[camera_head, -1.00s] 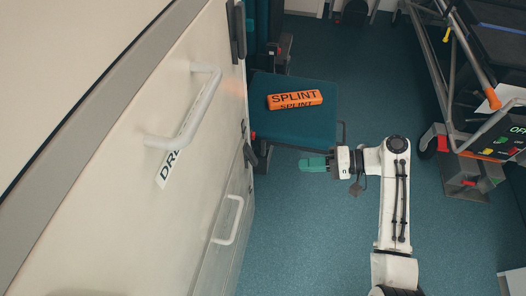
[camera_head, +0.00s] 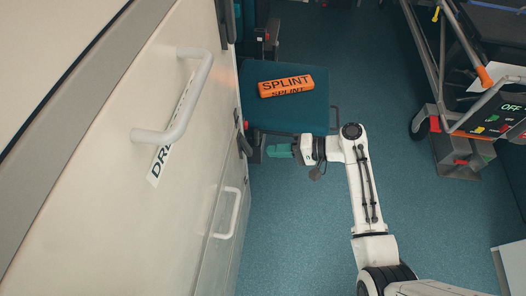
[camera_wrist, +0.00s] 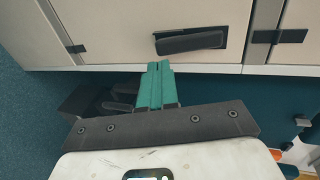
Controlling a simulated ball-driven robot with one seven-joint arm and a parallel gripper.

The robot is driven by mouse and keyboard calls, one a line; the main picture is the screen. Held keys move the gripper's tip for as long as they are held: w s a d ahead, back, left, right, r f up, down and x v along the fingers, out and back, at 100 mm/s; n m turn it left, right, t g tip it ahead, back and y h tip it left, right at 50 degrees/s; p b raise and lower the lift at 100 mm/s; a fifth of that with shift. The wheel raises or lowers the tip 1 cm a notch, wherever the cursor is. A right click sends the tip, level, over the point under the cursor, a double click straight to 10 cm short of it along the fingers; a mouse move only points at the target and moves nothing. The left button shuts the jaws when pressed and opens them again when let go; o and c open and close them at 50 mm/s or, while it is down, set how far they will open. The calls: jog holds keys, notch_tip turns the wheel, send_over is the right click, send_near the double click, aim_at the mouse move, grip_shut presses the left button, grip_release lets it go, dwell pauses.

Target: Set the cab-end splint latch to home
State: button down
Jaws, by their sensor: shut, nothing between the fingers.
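My gripper (camera_head: 270,150) has green fingers, shut and empty. It is beside the lower cabinet front, just right of a dark latch (camera_head: 244,145) on the cabinet's edge. In the wrist view the closed fingertips (camera_wrist: 159,66) point at the pale cabinet front. A dark latch handle (camera_wrist: 190,41) sits there in a dark recess, slightly tilted, just beyond and right of the fingertips. A gap shows between fingers and handle, but contact is hard to judge. No label on this latch is readable.
An orange box marked SPLINT (camera_head: 286,86) lies on a teal seat (camera_head: 310,118) behind my gripper. White drawer handles (camera_head: 185,100) stick out at left. A wheeled stretcher (camera_head: 465,110) stands at right. The blue floor (camera_head: 300,230) between is clear.

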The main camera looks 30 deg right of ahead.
aim_at(252, 152)
jog(key=shift+x, duration=2.3)
jog(key=shift+r, duration=0.1)
jog(key=shift+b, duration=0.3)
jog(key=shift+w+a+f+t+y+b, duration=0.2)
jog(key=shift+a+f+t+y+b, duration=0.3)
jog(key=shift+b, duration=0.65)
jog(key=shift+d+f, duration=0.15)
